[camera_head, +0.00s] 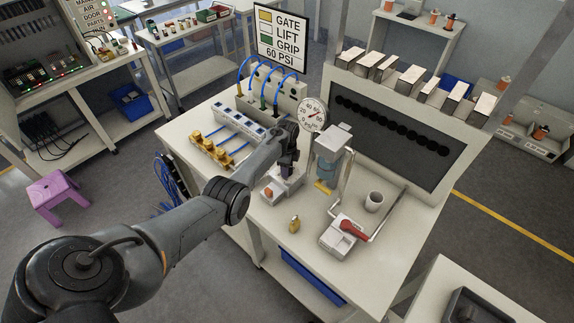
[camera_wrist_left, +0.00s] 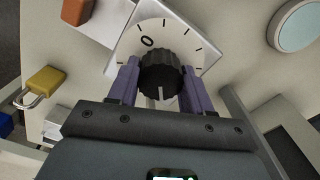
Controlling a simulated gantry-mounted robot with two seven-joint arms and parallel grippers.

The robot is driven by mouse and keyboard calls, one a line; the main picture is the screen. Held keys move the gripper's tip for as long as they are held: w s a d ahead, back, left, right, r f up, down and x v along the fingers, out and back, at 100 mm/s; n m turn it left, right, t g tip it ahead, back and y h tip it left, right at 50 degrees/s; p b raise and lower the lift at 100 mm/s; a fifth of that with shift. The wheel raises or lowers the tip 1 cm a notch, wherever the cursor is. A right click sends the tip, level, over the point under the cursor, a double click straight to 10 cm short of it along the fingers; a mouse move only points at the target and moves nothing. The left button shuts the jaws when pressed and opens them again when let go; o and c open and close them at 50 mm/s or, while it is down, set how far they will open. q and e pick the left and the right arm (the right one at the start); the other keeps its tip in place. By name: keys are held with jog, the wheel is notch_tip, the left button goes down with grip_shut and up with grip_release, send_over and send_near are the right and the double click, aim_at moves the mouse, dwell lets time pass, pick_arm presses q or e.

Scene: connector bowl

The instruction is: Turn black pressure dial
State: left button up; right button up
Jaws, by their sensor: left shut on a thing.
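The black pressure dial (camera_wrist_left: 161,74) is a ribbed knob with a pale pointer mark, set on a white scale plate (camera_wrist_left: 186,38) with tick marks and a 0. In the left wrist view my left gripper (camera_wrist_left: 160,80) has its two purple fingers on either side of the dial and is shut on it. In the head view the left gripper (camera_head: 288,168) reaches down onto the bench and hides the dial. The dial's pointer mark faces the bottom of the left wrist view. A round pressure gauge (camera_head: 313,114) stands behind the gripper. My right gripper does not show.
A yellow padlock (camera_head: 294,225) lies in front on the bench (camera_head: 262,239). A red-handled valve (camera_head: 352,230), a white cup (camera_head: 374,201) and a clear cylinder unit (camera_head: 328,160) stand to the right. Yellow fittings with blue hoses (camera_head: 208,148) lie left. A sign (camera_head: 281,39) reads 60 PSI.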

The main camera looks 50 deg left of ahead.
pick_arm(q)
jog(key=n, duration=0.3)
jog(key=shift+p, duration=0.35)
jog(key=shift+n, duration=0.4)
jog(key=o, duration=1)
jog(key=shift+o, duration=0.2)
